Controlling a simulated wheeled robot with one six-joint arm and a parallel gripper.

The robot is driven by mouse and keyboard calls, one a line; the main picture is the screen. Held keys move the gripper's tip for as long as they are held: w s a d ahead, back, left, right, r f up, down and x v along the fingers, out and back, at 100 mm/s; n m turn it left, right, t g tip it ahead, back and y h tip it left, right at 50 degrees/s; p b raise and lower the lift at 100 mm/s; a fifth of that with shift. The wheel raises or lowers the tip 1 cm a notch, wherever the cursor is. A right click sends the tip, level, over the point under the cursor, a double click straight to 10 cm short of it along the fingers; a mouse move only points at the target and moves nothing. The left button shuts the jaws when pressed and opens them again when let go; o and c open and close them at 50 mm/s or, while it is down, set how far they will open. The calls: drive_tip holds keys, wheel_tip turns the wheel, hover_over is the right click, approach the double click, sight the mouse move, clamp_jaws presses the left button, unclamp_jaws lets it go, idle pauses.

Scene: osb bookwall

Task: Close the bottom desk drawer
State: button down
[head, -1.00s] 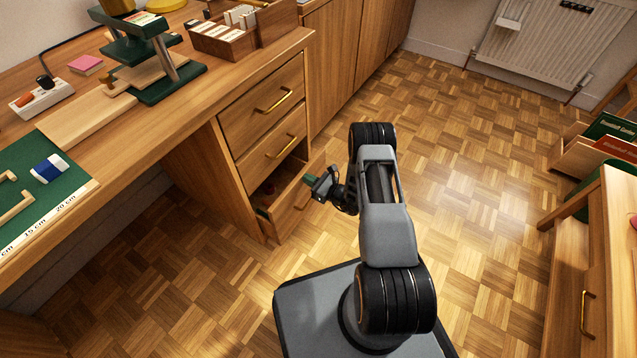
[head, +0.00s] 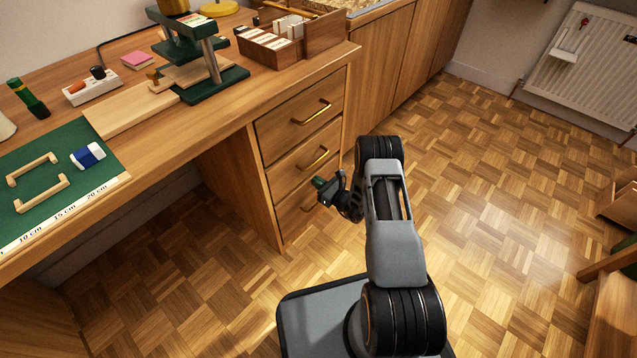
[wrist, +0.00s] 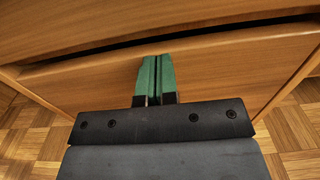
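The bottom desk drawer (head: 293,213) is the lowest of three in the wooden pedestal. In the head view its front looks about level with the drawers above, and my gripper partly covers it. In the wrist view the bottom drawer front (wrist: 225,69) spans the picture, with a dark gap along its top edge. My gripper (head: 322,187) is at the drawer front. Its green fingers (wrist: 156,62) lie side by side, shut with nothing between them, their tips at the upper part of the front. Whether they touch it I cannot tell.
The middle drawer (head: 300,158) and top drawer (head: 300,118) are shut, each with a brass handle. The desk top (head: 150,122) holds a green mat (head: 50,185), a card box (head: 268,48) and a press (head: 200,62).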

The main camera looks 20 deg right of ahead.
drive_tip(key=shift+w+a+r, duration=0.15)
drive_tip(key=shift+w+r, duration=0.05)
drive_tip(key=shift+w, duration=0.1)
drive_tip(key=p+v, duration=0.4)
drive_tip(key=v, duration=1.1)
drive_tip(key=s+a+r+n+g+y+p, duration=0.1)
drive_tip(key=a+r+n+g+p, duration=0.4)
drive_tip(key=r, duration=0.7)
drive_tip(key=s+a+r+n+g+y+p, duration=0.15)
drive_tip(key=a+r+n+g+p, duration=0.35)
drive_tip(key=r, duration=0.8)
drive_tip(key=s+a+r+n+g+y+p, duration=0.15)
drive_tip(key=r+n+g+p, duration=0.4)
drive_tip(key=r, duration=0.65)
drive_tip(key=s+d+r+n+t+h+p, duration=0.1)
drive_tip(key=s+r+n+h+p, duration=0.3)
drive_tip(key=r, duration=0.6)
drive_tip(key=s+d+r+n+t+h+p, duration=0.1)
drive_tip(key=s+r+n+h+p, duration=0.3)
drive_tip(key=r+p, duration=0.4)
drive_tip(key=s+d+r+n+t+h+p, duration=0.1)
drive_tip(key=s+r+n+h+p, duration=0.3)
drive_tip(key=r, duration=0.9)
drive_tip(key=shift+s+r+n+t+h+p, duration=0.4)
drive_tip(key=shift+n+h+p, duration=0.5)
drive_tip(key=shift+p, duration=0.35)
drive_tip(key=shift+d, duration=0.15)
